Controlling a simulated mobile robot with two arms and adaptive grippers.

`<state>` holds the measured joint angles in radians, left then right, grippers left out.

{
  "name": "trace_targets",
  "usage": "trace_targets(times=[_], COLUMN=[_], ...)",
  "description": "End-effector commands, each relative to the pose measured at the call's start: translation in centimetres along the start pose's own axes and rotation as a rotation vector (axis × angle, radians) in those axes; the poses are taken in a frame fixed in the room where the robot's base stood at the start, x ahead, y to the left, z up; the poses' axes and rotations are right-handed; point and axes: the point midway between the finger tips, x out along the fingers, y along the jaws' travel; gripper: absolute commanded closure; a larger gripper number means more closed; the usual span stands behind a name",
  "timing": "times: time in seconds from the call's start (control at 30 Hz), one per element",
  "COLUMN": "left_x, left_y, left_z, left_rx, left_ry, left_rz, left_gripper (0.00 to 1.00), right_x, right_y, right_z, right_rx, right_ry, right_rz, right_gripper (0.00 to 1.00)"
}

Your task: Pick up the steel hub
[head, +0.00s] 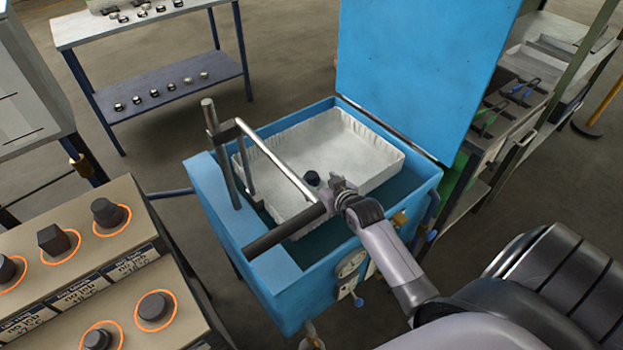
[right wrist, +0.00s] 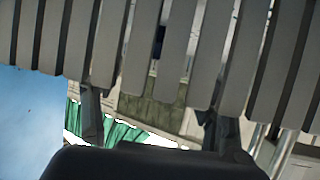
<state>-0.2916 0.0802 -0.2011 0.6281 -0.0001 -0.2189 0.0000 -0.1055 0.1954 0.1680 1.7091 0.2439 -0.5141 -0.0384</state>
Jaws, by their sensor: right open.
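A small dark round piece (head: 312,178) shows inside the white-lined tray (head: 375,150) of the blue tank; I cannot tell whether it is the steel hub. Several small metal pieces stand on the lower shelf (head: 170,85) of the blue-legged table at the back left, and more stand on its top. My right gripper (head: 338,188) is over the front of the tank, just right of the dark piece in the picture. In the right wrist view its two dark fingers (right wrist: 155,110) are apart, with nothing seen between them. My left gripper is not in view.
The blue tank (head: 225,200) has its lid (head: 425,70) raised. A metal rod frame (head: 275,155) with a dark bar (head: 285,230) crosses over the tank. A control panel with black knobs (head: 108,212) is at the left. A rack with tools (head: 520,90) stands at the right.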

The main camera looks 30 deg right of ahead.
Motion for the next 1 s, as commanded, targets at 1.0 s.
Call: trace_targets(times=[1.0], left_x=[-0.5], left_y=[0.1], left_z=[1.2], left_rx=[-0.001], left_ry=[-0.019], left_rz=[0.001], left_gripper=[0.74], right_x=[4.7], right_y=[0.1], right_z=[0.0], right_rx=[0.001], right_ry=[0.0], right_rz=[0.0], right_gripper=[0.56])
